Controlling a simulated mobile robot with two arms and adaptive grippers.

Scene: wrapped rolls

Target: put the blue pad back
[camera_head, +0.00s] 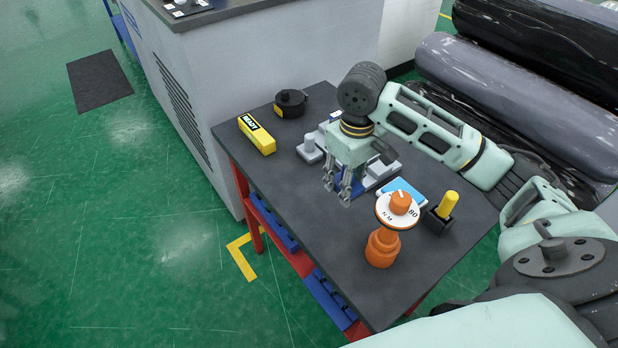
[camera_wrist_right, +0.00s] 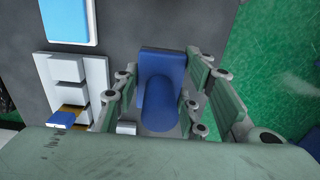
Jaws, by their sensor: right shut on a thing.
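My right gripper (camera_head: 338,191) points down over the dark table and is shut on a dark blue pad (camera_wrist_right: 163,62). The pad has a flat square end and a rounded part between the fingers in the right wrist view (camera_wrist_right: 160,78). In the head view the fingers hide most of it. A light grey stepped holder (camera_head: 384,171) stands beside the gripper on the table; it also shows left of the pad in the right wrist view (camera_wrist_right: 97,75). The pad is apart from that holder. My left gripper is not in view.
On the table (camera_head: 300,200) are a yellow box (camera_head: 257,135), a black tape measure (camera_head: 290,103), a light blue-and-white flat item (camera_head: 402,190), an orange dial tool (camera_head: 383,247) and a yellow-handled item in a black stand (camera_head: 446,206). Large wrapped rolls (camera_head: 520,85) lie right.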

